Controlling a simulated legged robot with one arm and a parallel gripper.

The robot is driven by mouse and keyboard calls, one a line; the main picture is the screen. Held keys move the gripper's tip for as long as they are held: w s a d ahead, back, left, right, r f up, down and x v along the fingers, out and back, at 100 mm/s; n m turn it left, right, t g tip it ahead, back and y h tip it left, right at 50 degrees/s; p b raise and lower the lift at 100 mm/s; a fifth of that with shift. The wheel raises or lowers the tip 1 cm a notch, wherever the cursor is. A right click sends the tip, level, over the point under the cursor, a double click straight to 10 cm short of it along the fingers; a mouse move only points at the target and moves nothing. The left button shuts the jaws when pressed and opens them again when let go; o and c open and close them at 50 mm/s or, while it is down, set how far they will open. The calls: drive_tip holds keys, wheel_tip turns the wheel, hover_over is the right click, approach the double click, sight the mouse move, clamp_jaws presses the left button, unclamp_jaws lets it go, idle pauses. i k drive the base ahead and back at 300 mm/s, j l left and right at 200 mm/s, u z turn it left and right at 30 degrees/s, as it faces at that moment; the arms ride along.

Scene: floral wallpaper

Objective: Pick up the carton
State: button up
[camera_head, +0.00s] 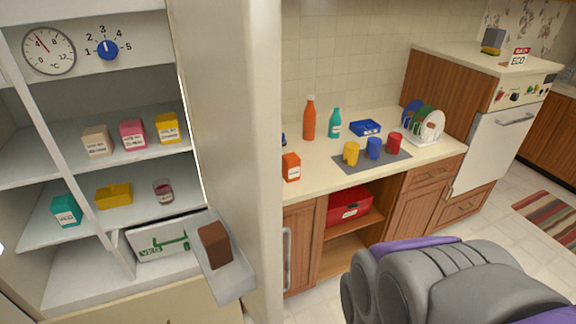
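Several carton-like boxes show, and I cannot tell which one is the task's carton. On the upper shelf of the open fridge stand a beige carton (97,142), a pink carton (133,135) and a yellow carton (167,128). A teal carton (66,211) stands on the shelf below, at the left. An orange carton (291,167) stands upright on the counter, just right of the fridge door. Grey and purple parts at the bottom right seem to be mine. No fingertips of my gripper show.
The fridge door (222,120) stands open between shelves and counter; its bin (234,283) holds a brown block (214,245). A yellow butter dish (114,196) and small jar (163,191) share the lower shelf. Bottles, cups and a dish rack (424,124) occupy the counter (318,178).

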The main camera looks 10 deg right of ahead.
sight(290, 162)
drive_tip(key=u, duration=1.25)
drive_tip(key=z, duration=1.25)
drive_tip(key=i+l+u, duration=0.1)
drive_tip(key=l, duration=0.25)
drive_tip(key=i+l, duration=0.35)
drive_tip(key=i+l+u, duration=0.15)
drive_tip(key=l, duration=0.25)
drive_tip(key=i+l+u, duration=0.1)
drive_tip(key=i+l, duration=0.15)
drive_tip(key=l, duration=0.15)
drive_tip(key=i+l, duration=0.15)
drive_tip(key=l, duration=0.25)
drive_tip(key=i+l+u, duration=0.15)
drive_tip(key=l, duration=0.25)
drive_tip(key=i+l, duration=0.2)
drive_tip(key=l, duration=0.2)
drive_tip(key=i+l+u, duration=0.15)
drive_tip(key=l, duration=0.3)
